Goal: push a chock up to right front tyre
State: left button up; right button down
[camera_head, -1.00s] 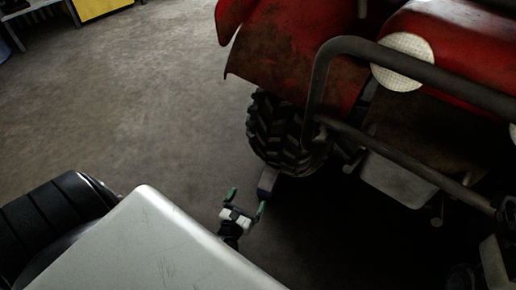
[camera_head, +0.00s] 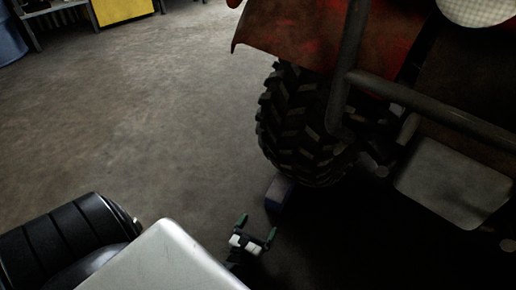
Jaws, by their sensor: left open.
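The chock (camera_head: 279,193), a small blue-grey block, lies on the floor at the foot of the front tyre (camera_head: 292,125). The tyre is black with chunky tread. The chock's far end meets the tyre's lower edge in the picture; I cannot tell whether they touch. My left gripper (camera_head: 257,227) has green fingertips and a white-and-black body. It is open and empty, low and just nearer than the chock, with a small gap between its right fingertip and the chock. My right gripper is not in view.
Deep shadow lies under the quad. The concrete floor (camera_head: 140,110) to the left is clear. A yellow cabinet (camera_head: 122,8) stands far back.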

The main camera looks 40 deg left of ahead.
aim_at(272, 202)
pick_arm(q)
jog(key=b+x, duration=0.4)
jog(key=x, duration=0.6)
jog(key=shift+f+b, duration=0.1)
jog(key=shift+b, duration=0.25)
jog(key=shift+w+a, duration=0.15)
jog(key=shift+w, duration=0.25)
